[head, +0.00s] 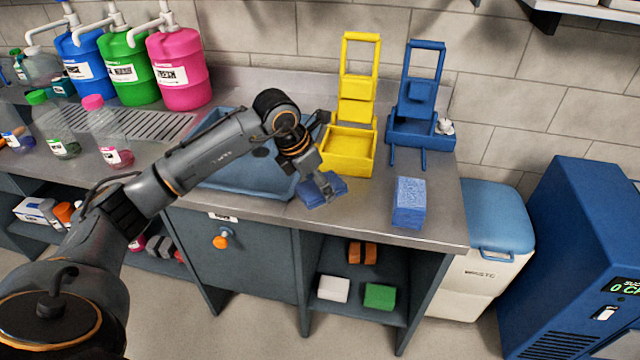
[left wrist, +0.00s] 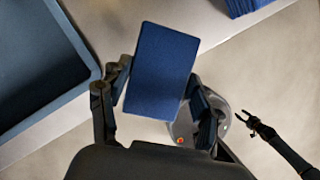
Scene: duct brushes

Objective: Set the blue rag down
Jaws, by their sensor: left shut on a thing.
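The blue rag (head: 309,195) is a flat dark blue rectangle, held near the counter's front edge, right of the sink. My left gripper (head: 322,188) is shut on it. In the left wrist view the rag (left wrist: 162,70) sits between the two fingers (left wrist: 160,108), with the counter edge and floor behind it. Its height above the counter is hard to tell. My right gripper (left wrist: 250,122) shows small at the right of the left wrist view, with its fingers apart and empty; it is outside the head view.
The grey counter (head: 440,222) carries a lighter blue block (head: 409,203) at right, a yellow holder (head: 348,150) and a blue holder (head: 415,130) behind. The blue sink (head: 235,170) lies left. A waste bin (head: 490,225) stands beyond the right end. Bare counter surrounds the lighter block.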

